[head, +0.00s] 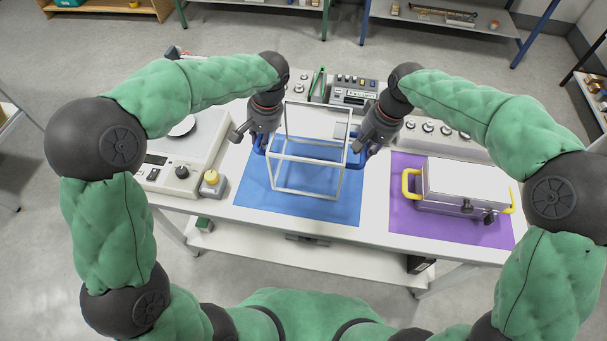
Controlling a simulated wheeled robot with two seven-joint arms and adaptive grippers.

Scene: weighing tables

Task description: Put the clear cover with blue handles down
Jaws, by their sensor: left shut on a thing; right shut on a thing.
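The clear cover (309,159) is a see-through box with a pale frame and a blue handle on each side. It is over the blue mat (258,194) in the middle of the table. I cannot tell whether its lower edge touches the mat. My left gripper (259,140) is shut on the left blue handle (261,146). My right gripper (359,148) is shut on the right blue handle (356,158). The grippers hide part of both handles. Nothing shows clearly inside the cover.
A silver case (465,183) with yellow handles stands on a purple mat (404,217) at the right. A scale (182,155) and a small yellow-topped weight (212,183) are at the left. Instruments with knobs, including a grey device (353,92), line the table's back.

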